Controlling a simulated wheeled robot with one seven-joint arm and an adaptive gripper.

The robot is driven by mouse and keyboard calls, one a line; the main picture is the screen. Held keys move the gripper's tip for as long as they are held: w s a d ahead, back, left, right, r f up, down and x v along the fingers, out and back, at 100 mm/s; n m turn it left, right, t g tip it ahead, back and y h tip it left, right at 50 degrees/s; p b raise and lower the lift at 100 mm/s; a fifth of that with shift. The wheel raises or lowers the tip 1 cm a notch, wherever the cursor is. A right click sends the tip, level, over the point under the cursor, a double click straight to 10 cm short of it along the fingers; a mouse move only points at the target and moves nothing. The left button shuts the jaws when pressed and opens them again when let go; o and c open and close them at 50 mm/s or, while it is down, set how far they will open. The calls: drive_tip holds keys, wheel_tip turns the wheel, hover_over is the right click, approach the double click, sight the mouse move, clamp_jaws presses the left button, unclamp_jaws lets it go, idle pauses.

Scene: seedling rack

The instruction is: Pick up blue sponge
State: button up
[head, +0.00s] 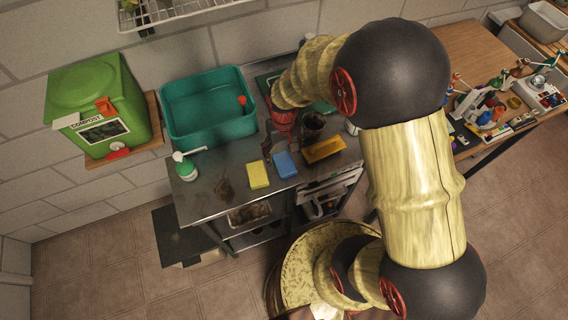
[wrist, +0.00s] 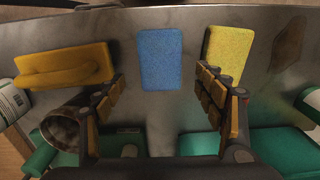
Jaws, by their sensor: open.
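The blue sponge (head: 285,164) lies flat on the metal worktop, just right of the yellow sponge (head: 258,174). In the wrist view the blue sponge (wrist: 161,58) lies at upper centre, beyond the fingertips and in line with the gap between them. The yellow sponge (wrist: 226,52) is close to its right, partly behind the right finger. My gripper (wrist: 166,82) is open, with nothing between its fingers.
A yellow handled float (wrist: 65,67) and a metal cup (wrist: 62,128) are left of the sponge. A teal tub (head: 210,110), a spray bottle (head: 185,168) and a green compost bin (head: 95,100) stand to the left. Worktop (head: 210,192) near the front left is mostly clear.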

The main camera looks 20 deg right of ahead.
sight(284, 162)
drive_tip(key=f, duration=0.2)
drive_tip(key=s+f+b, duration=0.1)
drive_tip(key=f, duration=0.1)
drive_tip(key=shift+f, duration=0.4)
drive_tip(key=shift+c, duration=0.2)
drive_tip(key=c, duration=0.8)
drive_tip(key=shift+c, duration=0.2)
